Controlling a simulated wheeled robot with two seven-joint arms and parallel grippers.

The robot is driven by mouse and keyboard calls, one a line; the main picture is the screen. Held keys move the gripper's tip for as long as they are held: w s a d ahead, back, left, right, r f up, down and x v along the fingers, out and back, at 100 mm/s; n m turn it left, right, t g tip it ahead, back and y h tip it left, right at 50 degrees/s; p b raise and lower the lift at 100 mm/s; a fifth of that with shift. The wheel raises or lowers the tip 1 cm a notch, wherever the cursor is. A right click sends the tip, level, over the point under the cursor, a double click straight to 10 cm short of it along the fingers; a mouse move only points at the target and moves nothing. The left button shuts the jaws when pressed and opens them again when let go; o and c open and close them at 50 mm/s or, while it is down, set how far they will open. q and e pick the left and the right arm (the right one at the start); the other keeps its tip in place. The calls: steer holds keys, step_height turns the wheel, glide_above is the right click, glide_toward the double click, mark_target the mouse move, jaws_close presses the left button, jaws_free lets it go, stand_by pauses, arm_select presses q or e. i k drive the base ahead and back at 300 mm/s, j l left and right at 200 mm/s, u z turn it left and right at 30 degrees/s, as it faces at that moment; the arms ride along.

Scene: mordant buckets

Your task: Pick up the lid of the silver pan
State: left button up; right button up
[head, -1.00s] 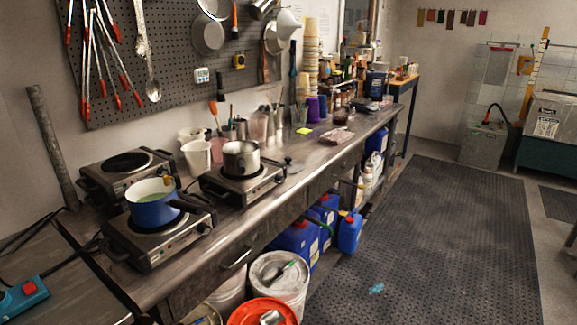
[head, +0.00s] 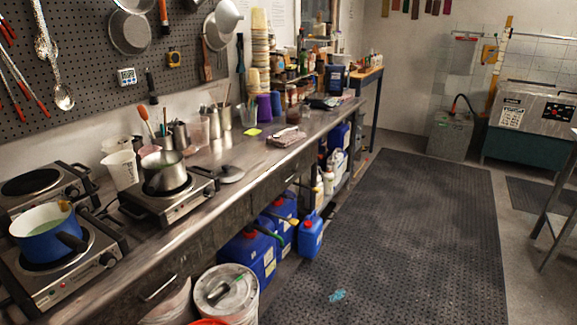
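The silver pan (head: 163,172) stands on a hot plate (head: 168,200) on the metal bench. It looks open at the top, with something greenish or dark inside that I cannot make out. A small round lid (head: 231,174) with a dark knob lies on the bench just right of that hot plate, apart from the pan. Neither of my grippers shows in the head view.
A blue pan (head: 45,232) stands on the front left hot plate, with another hot plate (head: 32,190) behind. White jugs (head: 122,168) and metal cups stand behind the silver pan. Buckets (head: 225,292) and blue canisters (head: 250,255) sit below the bench.

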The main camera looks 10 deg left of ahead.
mark_target(227, 174)
steer(key=i+l+z, duration=0.3)
steer(key=i, duration=0.15)
steer(key=i+l+z, duration=0.15)
steer(key=i+z, duration=0.15)
steer(key=i, duration=0.2)
steer(key=i+u, duration=0.45)
steer(key=i+l+u, duration=0.15)
steer(key=i+u, duration=0.45)
steer(key=u, duration=0.35)
steer(key=i+u, duration=0.2)
steer(key=u, duration=0.25)
steer(key=i+u, duration=0.15)
steer(key=u, duration=0.35)
steer(key=i+l+u, duration=0.1)
steer(key=u, duration=0.35)
steer(key=i+l+u, duration=0.1)
steer(key=l+u, duration=0.15)
steer(key=u, duration=0.25)
steer(key=i+l+u, duration=0.2)
steer(key=u, duration=0.15)
steer(key=i+l+u, duration=0.2)
steer(key=l+u, duration=0.15)
